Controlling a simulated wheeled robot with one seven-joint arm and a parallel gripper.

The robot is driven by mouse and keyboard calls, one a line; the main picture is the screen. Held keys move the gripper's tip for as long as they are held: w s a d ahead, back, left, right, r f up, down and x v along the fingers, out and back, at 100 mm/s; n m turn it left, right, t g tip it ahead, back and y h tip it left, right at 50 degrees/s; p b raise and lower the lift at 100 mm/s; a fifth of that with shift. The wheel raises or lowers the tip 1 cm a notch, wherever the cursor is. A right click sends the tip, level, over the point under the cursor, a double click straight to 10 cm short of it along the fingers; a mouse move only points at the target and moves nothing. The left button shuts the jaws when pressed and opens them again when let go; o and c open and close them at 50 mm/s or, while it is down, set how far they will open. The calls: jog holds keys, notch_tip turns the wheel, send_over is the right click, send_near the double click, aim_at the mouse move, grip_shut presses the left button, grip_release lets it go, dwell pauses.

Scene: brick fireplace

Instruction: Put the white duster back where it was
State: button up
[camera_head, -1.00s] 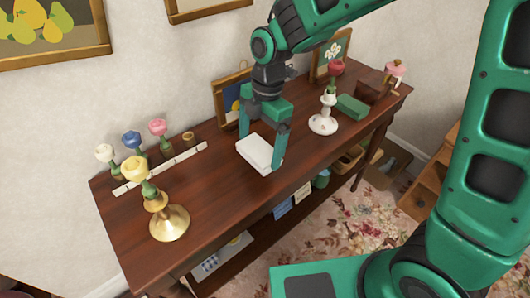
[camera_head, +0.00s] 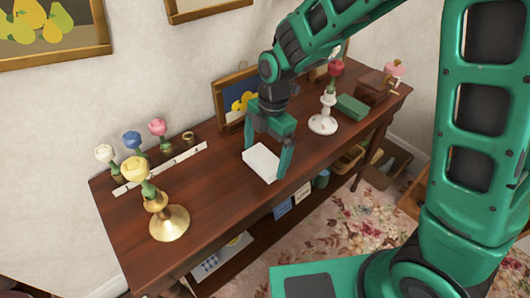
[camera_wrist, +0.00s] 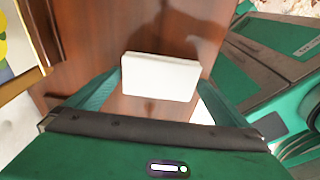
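The white duster, a plain rectangular block (camera_head: 262,163), is between the two fingers of my gripper (camera_head: 268,148), over the middle of the dark wooden table (camera_head: 215,205). In the wrist view the duster (camera_wrist: 160,77) spans the space between the fingertips (camera_wrist: 160,85), one at each short side. The fingers appear closed on it. The duster seems just above the tabletop, but any gap beneath it is hard to judge.
Several flower-topped pieces (camera_head: 131,140) stand by a white strip at the back left. A brass candlestick (camera_head: 170,222) stands in front, a white one (camera_head: 323,123) to the right. A green block (camera_head: 350,107) and a picture frame (camera_head: 222,105) are near. The front middle is clear.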

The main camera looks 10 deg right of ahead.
aim_at(270, 155)
notch_tip(270, 155, up, 12)
jog(key=w+d, duration=0.1)
jog(key=shift+d, duration=0.25)
jog(key=s+d+r+m+t, duration=0.1)
jog(key=s+d+m, duration=0.2)
jog(key=d+m, duration=0.55)
jog(key=s+d+r+m, duration=0.1)
jog(key=s+d+m, duration=0.35)
jog(key=d, duration=0.75)
jog(key=s+d+f+m+h, duration=0.1)
jog(key=s+d+m, duration=1.2)
jog(key=m, duration=0.5)
jog(key=shift+s+d+f, duration=0.15)
jog(key=shift+s+f, duration=0.2)
jog(key=shift+s, duration=0.45)
